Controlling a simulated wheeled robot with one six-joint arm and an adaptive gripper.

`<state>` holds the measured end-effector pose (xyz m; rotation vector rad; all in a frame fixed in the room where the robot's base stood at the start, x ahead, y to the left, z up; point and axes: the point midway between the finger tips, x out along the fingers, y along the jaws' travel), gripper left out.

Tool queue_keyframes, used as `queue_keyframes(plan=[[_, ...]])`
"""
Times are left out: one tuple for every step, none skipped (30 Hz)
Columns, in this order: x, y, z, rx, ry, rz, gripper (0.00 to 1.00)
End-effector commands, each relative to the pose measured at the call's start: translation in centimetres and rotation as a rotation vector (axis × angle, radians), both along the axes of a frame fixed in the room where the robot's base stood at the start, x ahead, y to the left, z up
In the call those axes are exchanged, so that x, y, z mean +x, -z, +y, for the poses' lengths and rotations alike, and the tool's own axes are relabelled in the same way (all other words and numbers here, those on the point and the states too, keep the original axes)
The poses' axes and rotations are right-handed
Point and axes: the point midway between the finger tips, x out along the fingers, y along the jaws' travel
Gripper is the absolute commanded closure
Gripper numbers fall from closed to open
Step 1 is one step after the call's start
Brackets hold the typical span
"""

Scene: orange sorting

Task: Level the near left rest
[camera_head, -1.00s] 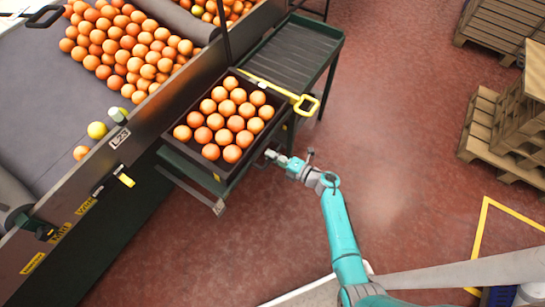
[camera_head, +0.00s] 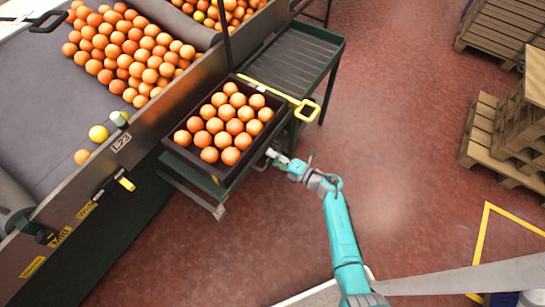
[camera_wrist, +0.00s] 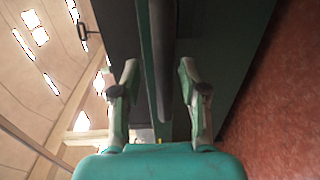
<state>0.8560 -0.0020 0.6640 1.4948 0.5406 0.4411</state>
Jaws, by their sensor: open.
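A dark crate (camera_head: 212,172) full of oranges sits on a green-framed rest (camera_head: 170,160) at the near left, beside the conveyor. The crate hides most of this rest, and I cannot tell its tilt exactly. My gripper (camera_head: 273,156) is at the right side of the crate and rest, near their edge. In the wrist view my gripper (camera_wrist: 158,75) is open. Its two fingers stand on either side of a long dark and green edge (camera_wrist: 160,40); I cannot tell whether they touch it.
An empty ribbed green stand (camera_head: 296,52) is behind the crate, with a yellow handle bar (camera_head: 285,92) between them. The conveyor (camera_head: 60,120) with oranges fills the left. Wooden pallets (camera_head: 515,130) stand at the right. The red floor (camera_head: 400,130) between is clear.

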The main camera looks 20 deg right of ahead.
Motion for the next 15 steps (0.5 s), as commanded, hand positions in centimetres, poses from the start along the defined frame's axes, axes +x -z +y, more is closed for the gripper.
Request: queue_keyframes(plan=[[-0.4, 0.0, -0.4, 0.001, 0.003, 0.0, 0.57], [-0.7, 0.0, -0.6, 0.001, 0.003, 0.0, 0.57], [-1.2, 0.0, -0.9, 0.001, 0.003, 0.001, 0.57], [-1.6, 0.0, -1.2, 0.001, 0.004, 0.001, 0.57], [-2.1, -0.1, -1.6, 0.001, 0.005, 0.0, 0.57], [-2.7, -0.2, -2.0, -0.001, 0.005, 0.001, 0.57], [-3.2, -0.2, -2.4, 0.0, 0.006, 0.001, 0.57], [-3.7, -0.2, -2.8, 0.0, 0.005, 0.001, 0.57], [-4.3, -0.3, -3.3, 0.0, 0.006, 0.0, 0.57], [-4.8, -0.4, -3.6, 0.001, 0.005, 0.0, 0.57], [-5.3, -0.4, -4.0, 0.0, 0.006, 0.0, 0.57], [-5.9, -0.4, -4.4, 0.001, 0.004, 0.0, 0.57], [-6.3, -0.5, -4.7, 0.0, 0.005, 0.0, 0.57], [-6.7, -0.5, -5.0, 0.0, 0.004, 0.0, 0.57], [-7.2, -0.6, -5.3, 0.001, 0.004, 0.0, 0.57]])
